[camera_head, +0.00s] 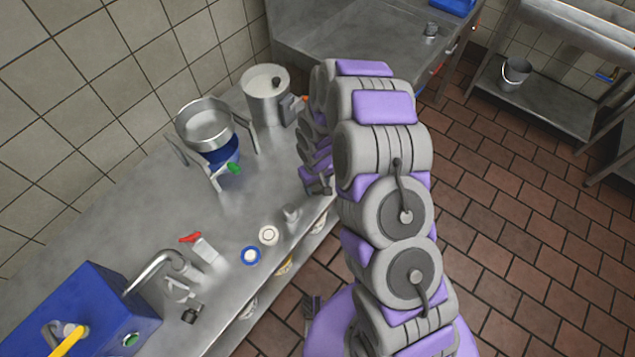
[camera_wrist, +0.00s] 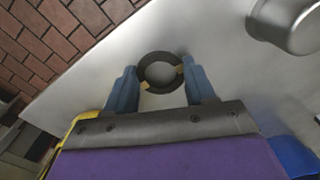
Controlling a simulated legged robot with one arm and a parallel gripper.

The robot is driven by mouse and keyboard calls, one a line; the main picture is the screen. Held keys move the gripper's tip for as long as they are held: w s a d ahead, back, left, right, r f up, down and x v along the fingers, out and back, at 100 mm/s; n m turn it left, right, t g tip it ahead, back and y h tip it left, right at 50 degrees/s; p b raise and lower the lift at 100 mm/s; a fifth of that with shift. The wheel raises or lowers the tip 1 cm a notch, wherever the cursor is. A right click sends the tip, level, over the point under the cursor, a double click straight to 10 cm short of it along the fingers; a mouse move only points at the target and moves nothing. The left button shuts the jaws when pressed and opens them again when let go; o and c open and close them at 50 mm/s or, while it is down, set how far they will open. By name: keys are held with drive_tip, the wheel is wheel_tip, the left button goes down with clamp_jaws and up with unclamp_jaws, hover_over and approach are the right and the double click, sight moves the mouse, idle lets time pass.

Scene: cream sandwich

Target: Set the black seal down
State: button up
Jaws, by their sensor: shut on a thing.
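The black seal (camera_wrist: 159,55), a dark ring with tan marks, shows in the wrist view. My gripper (camera_wrist: 160,70) has its two blue-grey fingers on opposite sides of the ring and is shut on it. The ring lies flat to the view, with the pale metal surface (camera_wrist: 215,45) showing through its hole. I cannot tell whether it touches this surface or is held above it. In the head view my arm covers most of my gripper, and I cannot make out the seal there.
The steel counter (camera_head: 120,225) holds a pot on a stand (camera_head: 207,125), a second metal pot (camera_head: 262,95), a white ring (camera_head: 268,235), a blue-rimmed ring (camera_head: 250,255), a tap (camera_head: 160,265) and a blue box (camera_head: 95,300). Bare counter lies between the stand and the rings.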

drive_tip(key=shift+a+f, duration=0.1)
drive_tip(key=shift+a, duration=0.1)
drive_tip(key=o, duration=1.1)
drive_tip(key=shift+s, duration=0.1)
drive_tip(key=shift+a+r, duration=0.25)
drive_tip(key=s+d+r+m+p, duration=0.1)
drive_tip(key=s+d+r, duration=0.2)
drive_tip(key=r, duration=0.9)
drive_tip(key=s+d+r+p, duration=0.2)
drive_tip(key=r, duration=0.9)
drive_tip(key=s+d+r+m, duration=0.1)
drive_tip(key=s+d+r, duration=0.2)
drive_tip(key=s, duration=0.6)
drive_tip(key=s+d+r+m+g, duration=0.1)
drive_tip(key=s+d+r+m, duration=0.1)
drive_tip(key=s+r, duration=0.4)
drive_tip(key=s+d+r+m, duration=0.2)
drive_tip(key=s+d+r, duration=0.2)
drive_tip(key=s, duration=0.7)
drive_tip(key=shift+s+r+g, duration=0.4)
drive_tip(key=shift+r, duration=0.4)
